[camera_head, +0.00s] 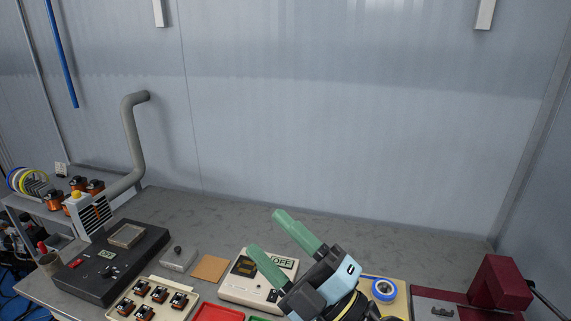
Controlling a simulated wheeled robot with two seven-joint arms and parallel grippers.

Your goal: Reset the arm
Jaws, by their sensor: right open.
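My right gripper (278,232) comes in from the bottom right of the head view. Its two green fingers are spread apart with nothing between them. It is above the table, in front of a beige device (238,284) marked "OFF", and hides part of it. My left gripper is not in view.
The grey table (330,228) is clear at the back. A black unit (122,277), a tray of small coils (180,300), a red tray (218,312), a tape roll (384,290) and a dark red machine (498,284) stand along the front. A grey pipe (133,140) rises at left.

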